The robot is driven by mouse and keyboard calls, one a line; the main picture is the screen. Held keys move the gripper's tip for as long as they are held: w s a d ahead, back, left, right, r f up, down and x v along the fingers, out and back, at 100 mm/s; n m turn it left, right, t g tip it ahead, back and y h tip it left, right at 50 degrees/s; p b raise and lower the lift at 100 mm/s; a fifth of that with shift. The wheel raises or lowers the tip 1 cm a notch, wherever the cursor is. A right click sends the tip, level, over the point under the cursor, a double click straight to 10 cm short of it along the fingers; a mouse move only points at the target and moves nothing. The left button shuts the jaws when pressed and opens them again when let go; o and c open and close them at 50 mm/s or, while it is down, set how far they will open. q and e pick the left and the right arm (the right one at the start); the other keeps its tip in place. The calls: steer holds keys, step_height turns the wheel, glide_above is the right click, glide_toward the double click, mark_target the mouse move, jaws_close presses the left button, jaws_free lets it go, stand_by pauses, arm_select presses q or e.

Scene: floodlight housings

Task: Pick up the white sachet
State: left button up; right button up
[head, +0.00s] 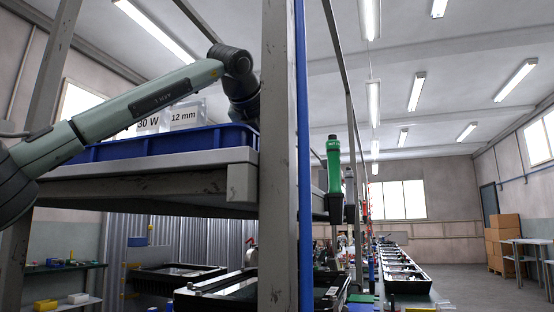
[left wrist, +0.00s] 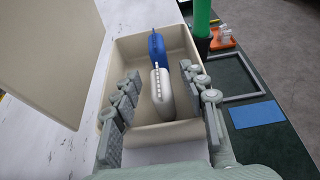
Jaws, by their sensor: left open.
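The white sachet (left wrist: 162,96) stands on edge in a beige bin (left wrist: 121,55) in the left wrist view, with a row of small dark marks along its edge. A blue sachet (left wrist: 157,46) stands right behind it. My left gripper (left wrist: 160,78) is open, with one finger on each side of the white sachet. The finger tips reach into the bin; I cannot tell if either touches the sachet. The sachets do not show there. My right gripper is not in view.
A blue tray (head: 160,148) sits on the shelf before labels reading 30 W and 12 mm. A grey post (head: 279,150) stands right of my arm. Beside the bin are a green handled tool (left wrist: 203,17), a grey frame (left wrist: 228,83) and a blue pad (left wrist: 257,113).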

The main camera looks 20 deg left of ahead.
arm_select(q)
jaws_close()
stand_by(0.3)
